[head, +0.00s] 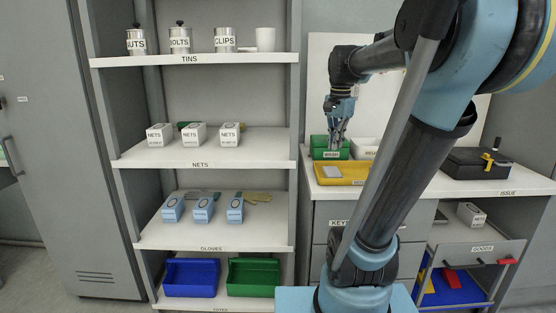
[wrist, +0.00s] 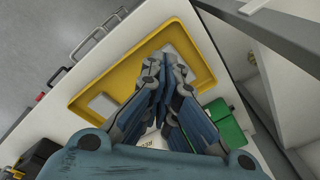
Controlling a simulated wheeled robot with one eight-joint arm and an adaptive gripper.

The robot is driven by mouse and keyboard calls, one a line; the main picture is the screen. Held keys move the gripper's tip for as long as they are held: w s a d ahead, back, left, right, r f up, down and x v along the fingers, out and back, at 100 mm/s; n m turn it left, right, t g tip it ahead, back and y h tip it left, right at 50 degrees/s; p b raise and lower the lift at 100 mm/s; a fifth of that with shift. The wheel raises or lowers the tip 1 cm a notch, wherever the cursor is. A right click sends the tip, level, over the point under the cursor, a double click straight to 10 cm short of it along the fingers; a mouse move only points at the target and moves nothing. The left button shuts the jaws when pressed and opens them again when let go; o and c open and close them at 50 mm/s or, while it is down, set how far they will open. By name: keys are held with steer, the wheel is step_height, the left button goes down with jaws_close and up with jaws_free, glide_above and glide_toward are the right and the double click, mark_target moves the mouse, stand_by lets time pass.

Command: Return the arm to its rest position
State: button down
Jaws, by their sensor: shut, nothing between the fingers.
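My gripper (head: 339,138) hangs pointing down over the worktop of the issue counter (head: 420,185), beside the green bin (head: 319,143) and above the yellow tray (head: 339,170). In the wrist view my gripper (wrist: 163,84) has its fingers together and nothing between them. Behind the fingers there, the yellow tray (wrist: 84,84) lies on the white worktop, with the green bin (wrist: 226,122) to the right. My arm reaches up from the front right and folds down toward the counter in the head view.
A shelf unit (head: 205,163) stands left of the counter with tins, nets, gloves and totes. A black case (head: 478,162) lies at the counter's right.

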steer(key=s+f+n, duration=0.5)
steer(key=s+f, duration=0.3)
steer(key=f, duration=0.3)
steer(key=s+f+n+t, duration=0.1)
steer(key=s+f+n, duration=0.4)
steer(key=s+f, duration=0.4)
step_height(320, 180, down, 2)
steer(key=shift+s+f, duration=0.1)
steer(key=shift+s, duration=0.1)
steer(key=shift+a, duration=0.1)
steer(key=shift+w+f, duration=0.2)
steer(key=shift+w, duration=0.25)
